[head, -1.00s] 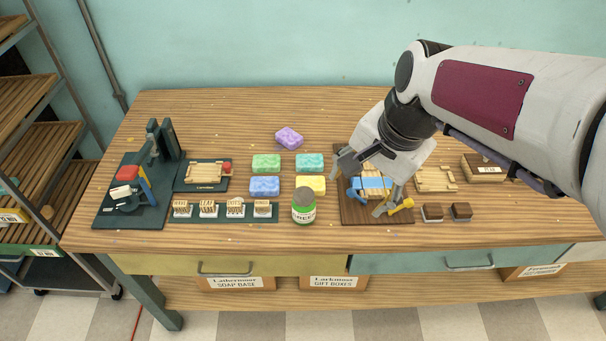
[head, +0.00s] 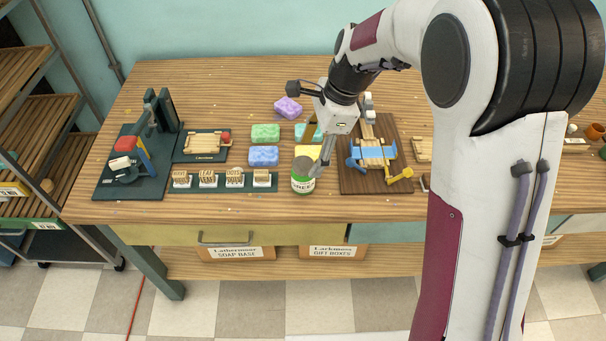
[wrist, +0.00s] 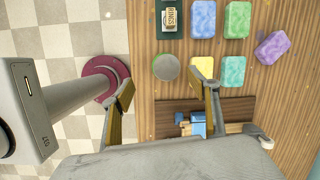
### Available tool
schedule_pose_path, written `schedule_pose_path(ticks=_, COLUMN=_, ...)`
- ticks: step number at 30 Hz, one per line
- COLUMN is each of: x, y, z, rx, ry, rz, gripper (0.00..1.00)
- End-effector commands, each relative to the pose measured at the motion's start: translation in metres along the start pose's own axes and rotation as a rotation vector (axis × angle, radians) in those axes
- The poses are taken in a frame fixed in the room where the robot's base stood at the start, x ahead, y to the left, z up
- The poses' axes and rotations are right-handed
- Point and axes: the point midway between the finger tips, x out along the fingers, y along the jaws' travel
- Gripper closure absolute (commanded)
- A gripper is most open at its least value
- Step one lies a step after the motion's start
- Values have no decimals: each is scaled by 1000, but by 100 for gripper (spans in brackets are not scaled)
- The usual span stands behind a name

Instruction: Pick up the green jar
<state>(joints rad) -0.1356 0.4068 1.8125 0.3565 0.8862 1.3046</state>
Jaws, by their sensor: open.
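The green jar (head: 302,184) stands upright near the front edge of the table, with a grey lid and a pale label. In the wrist view its round lid (wrist: 166,67) shows from above, just beyond the gap between my fingertips. My gripper (head: 316,158) is open and empty above and beside the jar. One finger overlaps the jar's right side in the head view; I cannot tell whether it touches. In the wrist view my gripper (wrist: 165,82) has its fingers spread wide, one over the floor side and one by the yellow soap.
A yellow soap (wrist: 202,68) lies close to the jar. Green (head: 265,133), blue (head: 263,156) and purple (head: 288,107) soaps lie behind and left. A wooden board with a blue-banded fixture (head: 373,157) is at right. A stamp rack (head: 222,187) stands left.

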Motion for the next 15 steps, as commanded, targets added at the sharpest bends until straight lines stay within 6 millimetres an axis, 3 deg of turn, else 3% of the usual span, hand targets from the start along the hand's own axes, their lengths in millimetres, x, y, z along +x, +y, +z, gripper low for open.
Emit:
schedule_pose_path(ticks=6, x=29, y=-13, z=2, rx=110, ry=-19, rz=31, gripper=40)
schedule_pose_path(ticks=15, x=37, y=-16, z=2, rx=145, ry=-24, rz=39, gripper=40)
